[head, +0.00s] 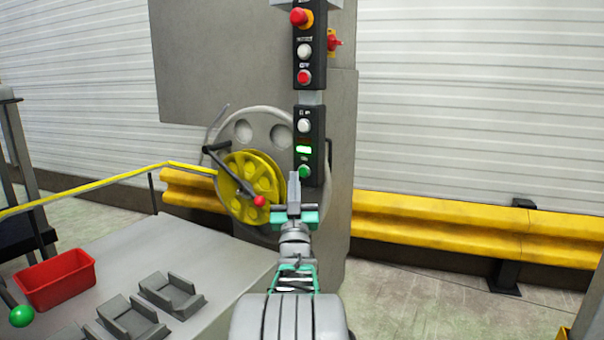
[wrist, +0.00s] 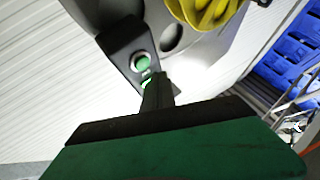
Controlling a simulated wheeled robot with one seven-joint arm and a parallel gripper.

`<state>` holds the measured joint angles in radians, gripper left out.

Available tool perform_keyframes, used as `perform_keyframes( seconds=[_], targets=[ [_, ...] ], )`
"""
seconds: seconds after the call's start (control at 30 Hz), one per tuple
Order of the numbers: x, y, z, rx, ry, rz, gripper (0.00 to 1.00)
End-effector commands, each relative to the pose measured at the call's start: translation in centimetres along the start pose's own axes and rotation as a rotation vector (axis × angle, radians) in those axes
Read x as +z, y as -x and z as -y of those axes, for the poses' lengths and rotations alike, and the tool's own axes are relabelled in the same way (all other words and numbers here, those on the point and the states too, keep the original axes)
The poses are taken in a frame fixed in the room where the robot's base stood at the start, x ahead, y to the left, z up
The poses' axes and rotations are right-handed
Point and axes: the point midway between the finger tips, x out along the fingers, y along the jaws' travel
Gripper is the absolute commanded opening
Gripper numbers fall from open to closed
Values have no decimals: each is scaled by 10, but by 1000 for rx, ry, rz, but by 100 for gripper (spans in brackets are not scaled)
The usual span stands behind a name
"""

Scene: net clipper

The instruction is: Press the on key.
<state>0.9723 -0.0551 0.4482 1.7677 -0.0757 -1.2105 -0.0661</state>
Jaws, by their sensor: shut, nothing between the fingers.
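The green round key (head: 304,171), which looks like the on key, sits at the bottom of the lower black control panel (head: 300,140). Its label is too small to read. In the wrist view the green key (wrist: 142,64) shows in a pale ring, uncovered. My gripper (head: 294,182) is shut and empty, its tips just below and left of the key in the head view. In the wrist view the shut fingers (wrist: 158,78) end close to the key, over part of the panel. I see no contact with the key; the exact gap cannot be told.
A lit green display (head: 303,150) and a white button (head: 304,125) are above the key. A yellow wheel (head: 252,185) with a red-knobbed crank stands left of the panel. A grey table with a red bin (head: 55,284) is at lower left.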

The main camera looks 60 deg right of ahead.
Motion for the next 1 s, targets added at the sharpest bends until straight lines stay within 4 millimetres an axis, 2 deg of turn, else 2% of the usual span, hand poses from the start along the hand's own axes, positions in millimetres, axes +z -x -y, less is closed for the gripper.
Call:
perform_keyframes(
  seconds=[0.4,1.0],
  targets=[
    [-19,28,20,-2,-1,-2,0],
    [-20,27,20,-1,-1,-1,0]
  ],
)
